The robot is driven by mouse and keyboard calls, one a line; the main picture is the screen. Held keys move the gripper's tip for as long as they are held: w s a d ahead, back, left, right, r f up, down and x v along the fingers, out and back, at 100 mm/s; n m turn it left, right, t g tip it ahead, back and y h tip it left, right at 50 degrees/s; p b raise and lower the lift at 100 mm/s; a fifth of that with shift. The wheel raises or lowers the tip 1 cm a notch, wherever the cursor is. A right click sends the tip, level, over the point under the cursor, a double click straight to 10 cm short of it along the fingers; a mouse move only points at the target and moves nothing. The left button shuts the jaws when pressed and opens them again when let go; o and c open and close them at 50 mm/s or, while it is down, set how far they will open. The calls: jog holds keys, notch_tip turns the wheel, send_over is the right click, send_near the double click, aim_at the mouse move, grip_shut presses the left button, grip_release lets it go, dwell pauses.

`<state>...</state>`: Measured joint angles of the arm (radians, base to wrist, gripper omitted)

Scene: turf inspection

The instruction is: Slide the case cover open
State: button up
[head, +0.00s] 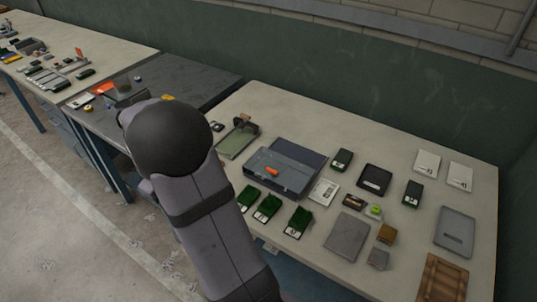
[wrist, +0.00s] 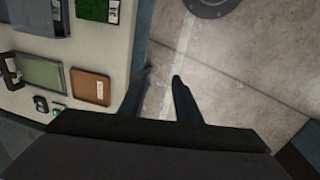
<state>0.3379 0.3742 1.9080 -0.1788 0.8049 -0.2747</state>
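The blue-grey case (head: 268,183) sits on the light table in the head view, right of my arm. A darker flat panel (head: 299,151) lies at its back, and a small orange piece (head: 272,171) is on its top near the front. I cannot tell how far the cover is open. In the wrist view, part of what looks like the case (wrist: 38,22) shows at the top left. My gripper (wrist: 162,76) is open and empty, its two dark fingers apart above the floor beside the table edge, away from the case. In the head view my arm hides the gripper.
A green tray (wrist: 38,73) and a brown board (wrist: 91,87) lie near the table edge. Green turf samples (head: 267,207), a grey plate (head: 347,237) and a wooden crate (head: 441,279) surround the case. A dark table (head: 190,78) adjoins at left.

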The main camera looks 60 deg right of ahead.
jog(key=s+d+r+g, duration=0.1)
jog(key=d+g, duration=0.1)
jog(key=d, duration=1.2)
jog(key=m+g, duration=0.1)
jog(key=g, duration=0.2)
send_near(272, 170)
jog(key=shift+h, duration=0.3)
jog(key=shift+a+p+x, duration=0.15)
jog(key=shift+p+x, duration=0.45)
jog(key=shift+x, duration=1.25)
jog(key=shift+a+p+x, duration=0.1)
jog(key=shift+p+x, duration=0.5)
jog(key=shift+x, duration=1.3)
jog(key=shift+c, duration=0.2)
grip_shut()
